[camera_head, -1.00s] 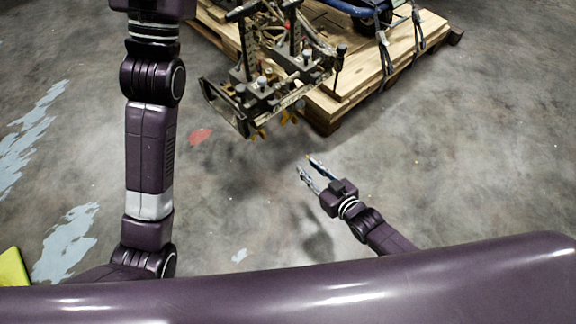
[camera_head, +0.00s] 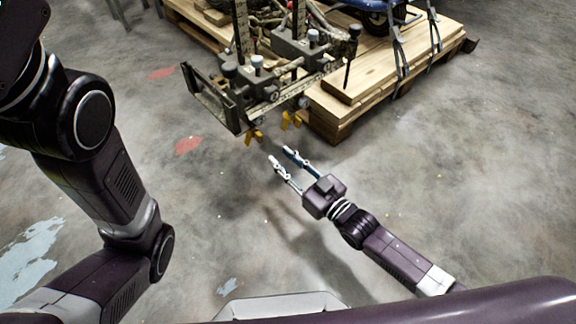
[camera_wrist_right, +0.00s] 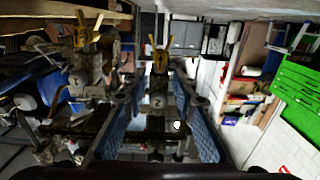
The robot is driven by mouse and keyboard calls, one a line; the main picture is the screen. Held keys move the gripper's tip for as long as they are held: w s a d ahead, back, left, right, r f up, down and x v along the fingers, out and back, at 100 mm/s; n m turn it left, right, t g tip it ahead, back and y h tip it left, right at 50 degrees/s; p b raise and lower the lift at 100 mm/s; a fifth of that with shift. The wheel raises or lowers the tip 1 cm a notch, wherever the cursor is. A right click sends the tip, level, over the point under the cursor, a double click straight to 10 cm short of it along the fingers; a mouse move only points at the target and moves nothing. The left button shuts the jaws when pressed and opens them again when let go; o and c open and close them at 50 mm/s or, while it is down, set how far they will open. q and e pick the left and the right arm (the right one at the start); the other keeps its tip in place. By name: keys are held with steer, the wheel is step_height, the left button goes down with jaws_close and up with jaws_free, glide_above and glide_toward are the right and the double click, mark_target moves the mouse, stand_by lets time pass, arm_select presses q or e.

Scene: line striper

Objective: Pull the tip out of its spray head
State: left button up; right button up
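Two yellow spray tips hang under spray heads at the front of the line striper's frame (camera_head: 232,108): a left tip (camera_head: 254,136) and a right tip (camera_head: 291,120). In the right wrist view both show, one yellow tip (camera_wrist_right: 158,57) ahead between the fingers and another (camera_wrist_right: 88,30) up to the left. My right gripper (camera_head: 281,155) is open and empty, its fingers pointing at the tips from below in the picture, apart from them. Its blue-padded fingers also show in the right wrist view (camera_wrist_right: 155,130). My left arm is at the left; its gripper is out of view.
The striper rests on a wooden pallet (camera_head: 400,75) with grey straps (camera_head: 399,55). The pallet's near corner is right of the tips. The concrete floor (camera_head: 460,180) around my right arm is clear. Shelves (camera_wrist_right: 243,85) and a green panel (camera_wrist_right: 298,95) stand in the background.

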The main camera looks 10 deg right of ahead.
mark_target(262, 140)
steer(key=b+x, duration=0.2)
steer(key=x, duration=0.4)
steer(key=shift+a+f+b, duration=0.1)
steer(key=shift+b, duration=0.2)
steer(key=shift+x, duration=1.15)
jaws_close()
